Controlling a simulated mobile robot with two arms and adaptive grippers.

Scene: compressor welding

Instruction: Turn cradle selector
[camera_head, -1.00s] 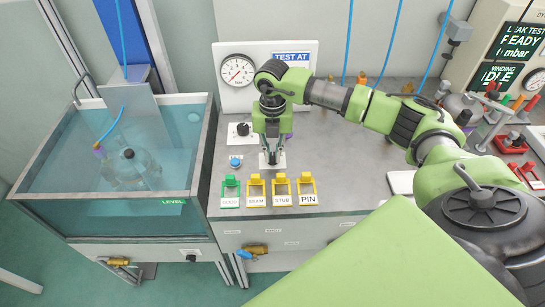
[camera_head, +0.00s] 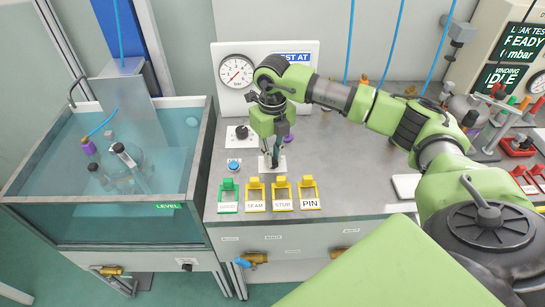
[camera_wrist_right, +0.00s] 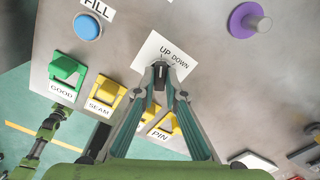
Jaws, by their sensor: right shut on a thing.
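The cradle selector (camera_wrist_right: 160,68) is a small dark knob on a white plate marked UP and DOWN, on the grey bench top. My right gripper (camera_head: 272,164) points down and its fingertips are shut on the knob; in the right wrist view the fingers (camera_wrist_right: 160,82) meet around it. The fingers hide part of the knob and plate. In the water tank (camera_head: 60,215) at left, a compressor (camera_head: 125,170) with a purple-capped stub (camera_head: 88,146) sits below a grey hanging plate (camera_head: 130,105). My left gripper is not seen.
Flip-cover switches stand along the front: GOOD (camera_head: 228,193), SEAM (camera_head: 254,193), STUB (camera_head: 281,192) and PIN (camera_head: 308,190). A blue FILL button (camera_wrist_right: 88,26) and a purple knob (camera_wrist_right: 250,20) are close by. A gauge panel (camera_head: 300,90) stands behind.

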